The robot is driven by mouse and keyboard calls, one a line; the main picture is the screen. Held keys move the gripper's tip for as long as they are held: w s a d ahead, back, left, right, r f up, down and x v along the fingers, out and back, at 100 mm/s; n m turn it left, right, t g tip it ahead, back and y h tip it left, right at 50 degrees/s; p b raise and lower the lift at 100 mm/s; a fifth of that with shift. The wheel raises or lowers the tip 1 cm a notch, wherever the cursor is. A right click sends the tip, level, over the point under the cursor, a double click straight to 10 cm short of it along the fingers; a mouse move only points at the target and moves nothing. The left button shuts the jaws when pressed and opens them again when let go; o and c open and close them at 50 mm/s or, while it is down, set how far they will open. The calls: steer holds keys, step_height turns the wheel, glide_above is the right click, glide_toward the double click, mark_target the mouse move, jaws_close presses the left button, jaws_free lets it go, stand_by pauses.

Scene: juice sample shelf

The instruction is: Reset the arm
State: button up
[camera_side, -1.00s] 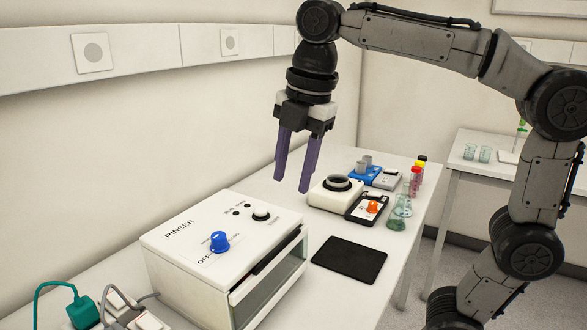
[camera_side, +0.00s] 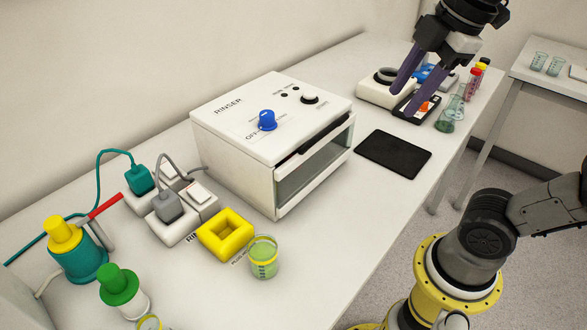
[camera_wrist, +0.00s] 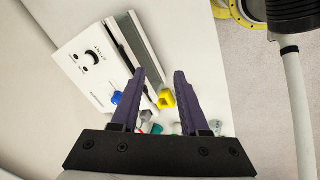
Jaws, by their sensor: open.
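My gripper (camera_side: 419,88) has two purple fingers, spread apart and empty. In the side view it hangs at the upper right, in front of the white device and black tray on the bench; its height above them is hard to tell. In the wrist view my gripper (camera_wrist: 160,85) points down over the bench, with the rinser (camera_wrist: 85,58) to the left and a yellow block (camera_wrist: 166,99) showing between the fingers. The rinser (camera_side: 265,125) is a white box with a blue knob (camera_side: 267,119), standing mid-bench.
A black pad (camera_side: 393,154) lies right of the rinser. A glass flask (camera_side: 447,118) stands near the bench's right edge. At the front left are a yellow square holder (camera_side: 224,234), a beaker of green liquid (camera_side: 263,258), a teal bottle (camera_side: 78,258), a green-capped bottle (camera_side: 122,290), and plugged-in cables.

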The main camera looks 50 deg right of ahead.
step_height(320, 180, down, 10)
steer(key=s+m+t, duration=0.1)
steer(key=s+m, duration=0.1)
steer(key=m, duration=1)
steer(key=shift+s+d+t, duration=0.25)
steer(key=shift+s+t, duration=0.15)
